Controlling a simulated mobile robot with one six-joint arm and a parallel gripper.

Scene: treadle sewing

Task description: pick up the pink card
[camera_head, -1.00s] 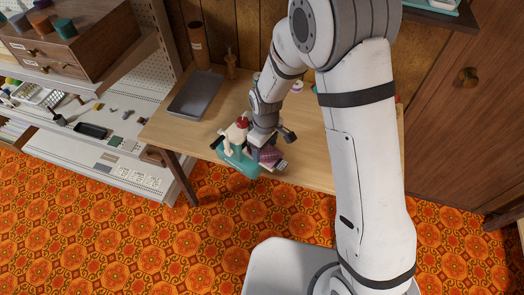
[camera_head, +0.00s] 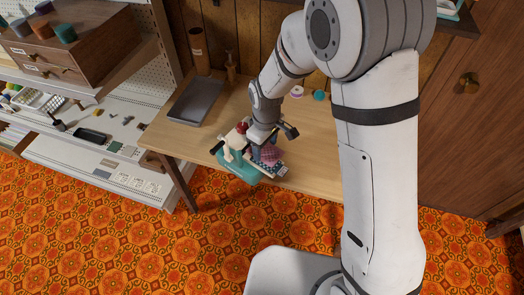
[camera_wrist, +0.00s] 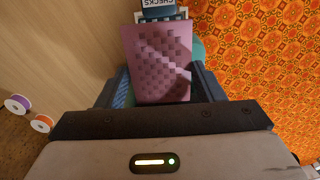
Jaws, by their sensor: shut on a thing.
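The pink card (camera_wrist: 157,62) stands out large in the wrist view, with a darker checked pattern on its face. It lies between the two fingers of my gripper (camera_wrist: 158,88), which is shut on it. In the head view, part of the pink card (camera_head: 268,155) shows below my gripper (camera_head: 264,141), over the front edge area of the table. The wrist and fingers hide some of it there. I cannot tell whether the card is clear of what lies below it.
A label reading CHECKS (camera_wrist: 157,3) is beyond the card. A teal item (camera_head: 238,168) and a cream-and-red object (camera_head: 238,134) are close left of my gripper. Table right of the gripper is clear.

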